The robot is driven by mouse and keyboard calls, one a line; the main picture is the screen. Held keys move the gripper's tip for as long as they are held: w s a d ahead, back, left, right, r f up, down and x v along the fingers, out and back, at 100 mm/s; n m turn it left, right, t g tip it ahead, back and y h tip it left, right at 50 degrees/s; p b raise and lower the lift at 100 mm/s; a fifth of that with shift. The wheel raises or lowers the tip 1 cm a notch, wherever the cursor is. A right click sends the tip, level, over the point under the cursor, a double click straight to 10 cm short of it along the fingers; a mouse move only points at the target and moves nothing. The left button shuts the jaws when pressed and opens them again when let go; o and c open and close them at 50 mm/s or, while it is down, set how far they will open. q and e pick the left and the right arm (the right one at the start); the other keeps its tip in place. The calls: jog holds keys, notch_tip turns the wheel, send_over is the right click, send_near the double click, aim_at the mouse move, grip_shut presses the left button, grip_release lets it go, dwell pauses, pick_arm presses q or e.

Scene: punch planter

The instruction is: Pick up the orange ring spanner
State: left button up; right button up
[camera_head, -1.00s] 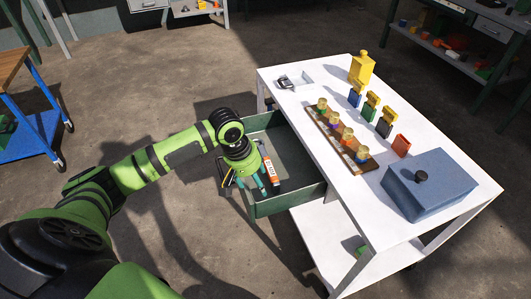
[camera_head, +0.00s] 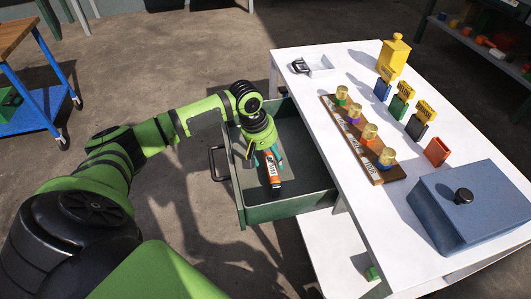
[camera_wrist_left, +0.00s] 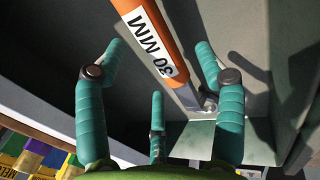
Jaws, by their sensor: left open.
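The orange ring spanner (camera_head: 269,170) has a white label and lies in the open drawer (camera_head: 290,211) of the white table. In the left wrist view its orange handle (camera_wrist_left: 147,30) reads "30 MM" and slants down to a metal part (camera_wrist_left: 197,103). My left gripper (camera_head: 263,157) is open over the drawer, with its teal fingers close to the spanner. In the left wrist view the fingers (camera_wrist_left: 160,62) stand apart on both sides of the spanner, not closed on it. The spanner's top end is cut off there. My right gripper is not in view.
The white tabletop (camera_head: 315,128) beside the drawer holds a wooden rack (camera_head: 331,121) of gold-capped items, several coloured holders, a yellow bottle (camera_head: 394,57) and a blue box (camera_head: 470,217). The drawer walls surround the gripper closely. A blue cart (camera_head: 45,109) stands at the left.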

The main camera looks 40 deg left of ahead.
aim_at(271, 159)
pick_arm(q)
jog(key=x, duration=0.3)
jog(key=shift+d+f+b, duration=0.15)
jog(key=shift+f+b, duration=0.2)
jog(key=shift+f, duration=0.05)
grip_shut()
jog(key=shift+w+r, duration=0.1)
jog(key=shift+r, duration=0.1)
